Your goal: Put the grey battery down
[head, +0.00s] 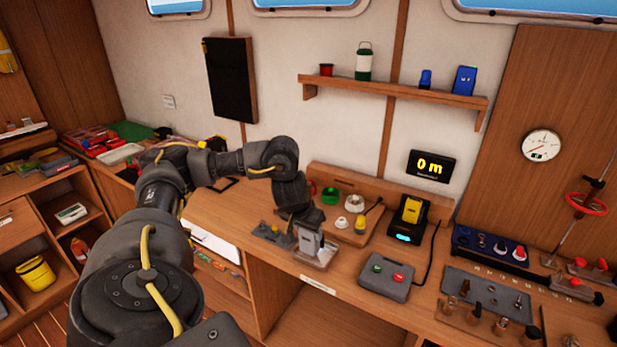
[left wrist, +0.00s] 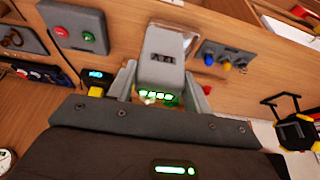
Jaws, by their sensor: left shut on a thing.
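The grey battery (head: 307,241) is at the front part of the wooden bench in the head view, below my left gripper (head: 299,222). In the left wrist view the grey battery (left wrist: 165,52) shows its pale grey face, dark markings and a row of green lights. The fingers of my left gripper (left wrist: 160,88) are on both sides of it, shut on it. A small light-coloured base (head: 318,260) shows at the battery's lower end; I cannot tell whether the battery rests on it. My right gripper is not in view.
A black charger (head: 404,237) with a yellow battery (head: 412,210) stands behind right. A grey box (head: 385,277) with green and red buttons is to the right. A grey panel (head: 271,235) lies to the left. Sockets and tools fill a grey tray (head: 487,300) further right.

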